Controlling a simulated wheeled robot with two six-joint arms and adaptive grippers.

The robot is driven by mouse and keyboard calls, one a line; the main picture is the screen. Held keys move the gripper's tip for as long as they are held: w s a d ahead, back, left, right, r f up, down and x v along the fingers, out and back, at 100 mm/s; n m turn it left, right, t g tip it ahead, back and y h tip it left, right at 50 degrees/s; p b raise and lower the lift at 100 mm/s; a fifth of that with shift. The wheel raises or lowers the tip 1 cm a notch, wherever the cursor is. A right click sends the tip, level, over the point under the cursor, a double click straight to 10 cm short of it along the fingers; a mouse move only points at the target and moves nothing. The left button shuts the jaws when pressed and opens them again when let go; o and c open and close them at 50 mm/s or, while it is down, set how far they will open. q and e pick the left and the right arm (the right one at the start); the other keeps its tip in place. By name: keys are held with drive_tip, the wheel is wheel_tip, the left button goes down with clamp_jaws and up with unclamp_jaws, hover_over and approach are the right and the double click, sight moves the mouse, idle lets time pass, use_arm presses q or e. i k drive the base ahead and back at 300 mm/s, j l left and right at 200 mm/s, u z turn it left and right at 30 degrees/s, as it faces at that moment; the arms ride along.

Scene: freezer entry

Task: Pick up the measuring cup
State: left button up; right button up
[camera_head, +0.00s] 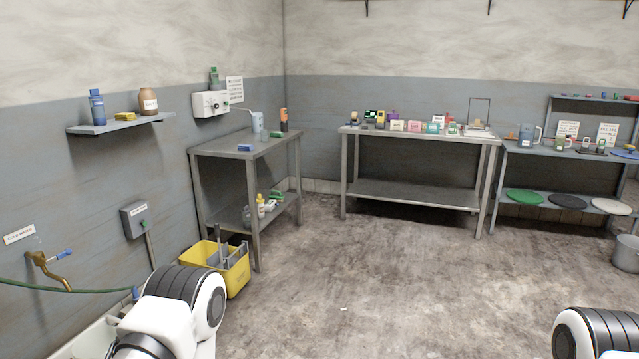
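A translucent bluish jug with a handle (528,134), which looks like the measuring cup, stands upright at the left end of the right-hand shelf unit's upper surface. A pale bluish cup-like container (257,122) stands on the small metal table at the left; I cannot tell whether it is a measuring cup. Only links of my two arms show along the bottom edge, at left and right. Neither gripper is in view, and both containers are far from my arms.
A long metal table (415,195) with several small boxes stands against the back wall. A small metal table (228,152) and a yellow bucket (238,279) are at left. A grey bucket (626,254) is at far right.

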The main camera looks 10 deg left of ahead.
sight(264, 134)
drive_tip(key=i+j+u, duration=0.35)
drive_tip(key=i, duration=1.1)
drive_tip(key=i+j+u, duration=0.2)
drive_tip(key=i+u, duration=0.2)
drive_tip(key=i, duration=1.05)
